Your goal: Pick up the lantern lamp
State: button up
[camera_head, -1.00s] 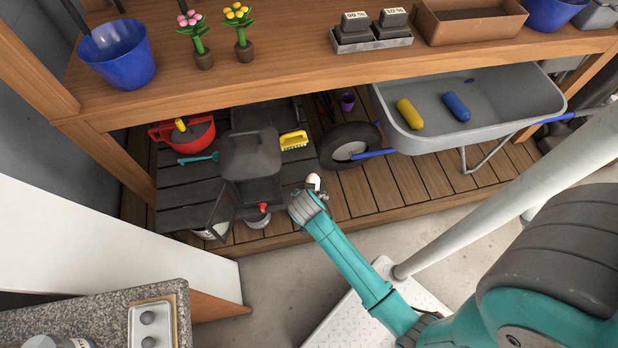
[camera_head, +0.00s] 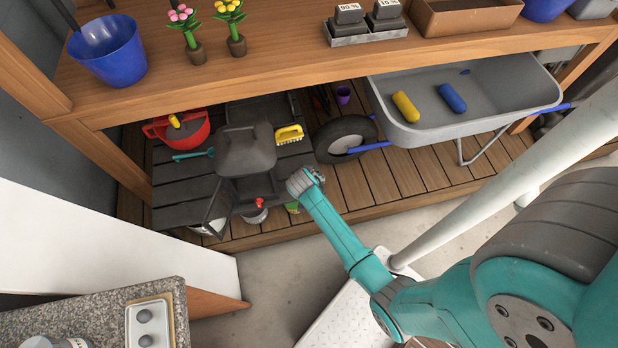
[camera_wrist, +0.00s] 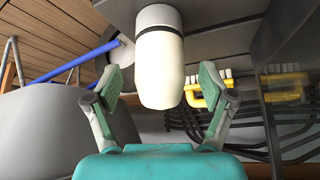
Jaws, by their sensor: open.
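A cream-white, rounded lamp (camera_wrist: 160,66) with a white collar shows in the wrist view, its collar end toward the top edge against a dark grey surface. My gripper (camera_wrist: 158,82) is open, with one green-padded finger on each side of the lamp. Gaps show between the pads and the lamp. In the head view my gripper (camera_head: 318,177) is low, just right of a dark grey boxy lantern-like thing (camera_head: 245,150) with an open side panel. The lamp cannot be made out there; my gripper seems to hide it.
A yellow brush (camera_head: 289,133) lies behind the boxy thing. A wheelbarrow (camera_head: 432,131) and its wheel (camera_head: 340,139) stand to the right. The wooden shelf (camera_head: 285,60) overhangs this space. A red pot (camera_head: 178,132) sits at left.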

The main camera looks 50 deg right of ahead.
jog(key=shift+x, duration=1)
jog(key=c, duration=1.3)
jog(key=shift+c, duration=0.3)
